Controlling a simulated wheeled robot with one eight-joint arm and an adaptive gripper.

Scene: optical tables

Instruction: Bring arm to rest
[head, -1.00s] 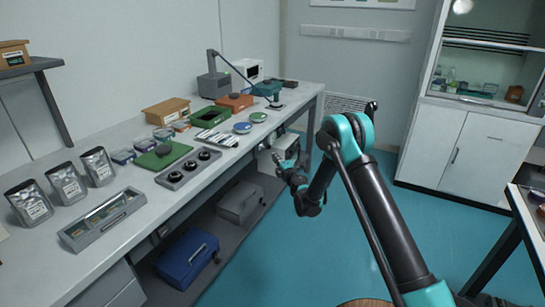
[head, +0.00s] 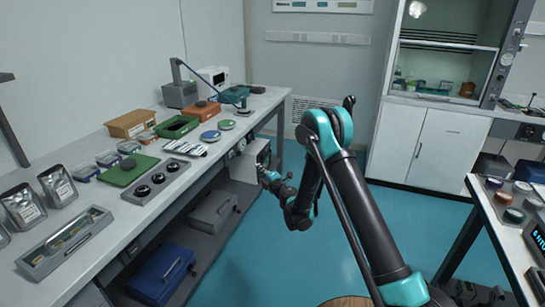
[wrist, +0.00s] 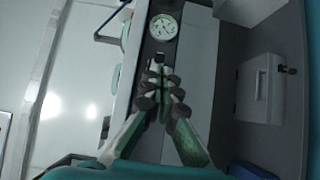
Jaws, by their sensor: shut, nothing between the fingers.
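My gripper (head: 268,177) hangs in front of the left workbench's edge, above the blue floor, on my folded teal and black arm. It is small in the head view. In the wrist view my gripper (wrist: 162,75) has its fingers together with nothing between them. A round dial gauge (wrist: 163,27) on the bench front lies just beyond the fingertips in that view. The gripper appears apart from the bench.
The left workbench (head: 110,222) carries pouches, a green mat (head: 128,170), a green bin (head: 176,126) and a microscope-like device (head: 181,93). A blue toolbox (head: 161,276) and grey case (head: 213,213) sit on its lower shelf. A second table (head: 512,242) stands right.

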